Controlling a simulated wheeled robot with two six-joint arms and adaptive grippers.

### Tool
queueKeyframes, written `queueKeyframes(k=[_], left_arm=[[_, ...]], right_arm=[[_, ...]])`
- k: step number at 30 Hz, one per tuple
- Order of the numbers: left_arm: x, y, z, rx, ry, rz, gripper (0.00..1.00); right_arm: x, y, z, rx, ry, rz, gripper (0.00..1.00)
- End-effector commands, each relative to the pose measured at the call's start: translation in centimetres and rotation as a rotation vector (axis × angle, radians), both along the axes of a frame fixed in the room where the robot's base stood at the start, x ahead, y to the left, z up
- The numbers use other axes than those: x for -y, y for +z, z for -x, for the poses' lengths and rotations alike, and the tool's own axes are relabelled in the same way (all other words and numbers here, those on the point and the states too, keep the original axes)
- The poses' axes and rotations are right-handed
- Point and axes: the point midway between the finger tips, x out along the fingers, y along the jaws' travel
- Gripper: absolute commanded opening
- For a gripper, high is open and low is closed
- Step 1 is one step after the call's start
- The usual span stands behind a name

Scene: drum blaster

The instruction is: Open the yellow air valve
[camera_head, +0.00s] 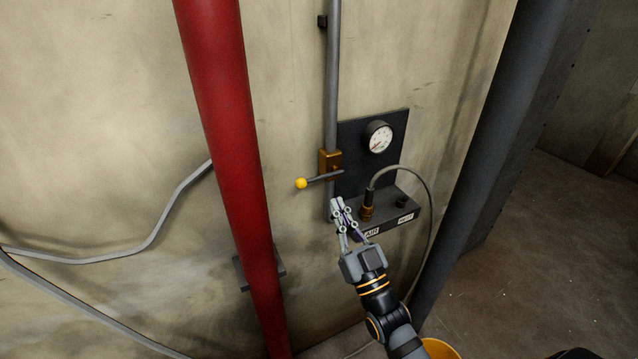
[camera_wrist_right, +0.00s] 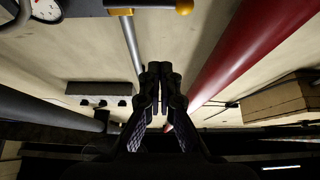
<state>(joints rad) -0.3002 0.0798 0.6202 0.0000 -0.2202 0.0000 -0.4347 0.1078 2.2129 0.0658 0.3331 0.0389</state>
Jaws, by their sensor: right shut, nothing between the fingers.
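The yellow air valve is a brass body (camera_head: 331,163) on a grey vertical pipe, with a dark lever ending in a yellow ball knob (camera_head: 301,183). The lever lies roughly horizontal, with the knob to the left of the body. The knob also shows at the top of the right wrist view (camera_wrist_right: 184,7). My right gripper (camera_head: 340,203) is just below the lever, in front of the panel's lower left, apart from the knob. Its fingers are shut and empty, and they also show in the right wrist view (camera_wrist_right: 160,72). My left gripper is not in view.
A thick red pipe (camera_head: 232,130) runs down the wall left of the valve. A pressure gauge (camera_head: 379,138) sits on the dark panel to the right. A hose (camera_head: 431,197) loops from a brass fitting (camera_head: 367,206) on the AIR/REST ledge. A dark column (camera_head: 478,170) stands further right.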

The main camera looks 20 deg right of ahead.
Motion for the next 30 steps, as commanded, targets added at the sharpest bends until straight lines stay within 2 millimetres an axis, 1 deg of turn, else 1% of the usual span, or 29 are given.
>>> queueKeyframes(k=[7,11,14,18,24,25,27,30], left_arm=[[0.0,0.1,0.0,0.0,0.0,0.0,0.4],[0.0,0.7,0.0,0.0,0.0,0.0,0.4],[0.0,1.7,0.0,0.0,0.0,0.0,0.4],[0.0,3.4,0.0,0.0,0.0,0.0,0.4],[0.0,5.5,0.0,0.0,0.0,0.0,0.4],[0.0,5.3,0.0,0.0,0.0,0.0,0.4],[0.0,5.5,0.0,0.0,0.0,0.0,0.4],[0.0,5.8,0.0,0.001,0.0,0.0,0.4]], right_arm=[[0.0,0.0,-0.1,-0.002,-0.001,0.001,0.0],[-0.1,0.9,-1.1,0.0,-0.001,0.001,0.0],[-0.2,2.0,-2.7,0.0,-0.001,0.0,0.0],[-0.4,3.7,-5.4,-0.001,-0.001,0.0,0.0],[-0.7,5.8,-9.0,-0.002,-0.001,0.0,0.0],[-0.7,4.5,-9.0,-0.01,0.0,-0.001,0.0],[-0.7,3.2,-9.1,-0.009,0.0,0.001,0.0],[-0.7,2.1,-9.3,-0.006,0.001,0.0,0.0]])
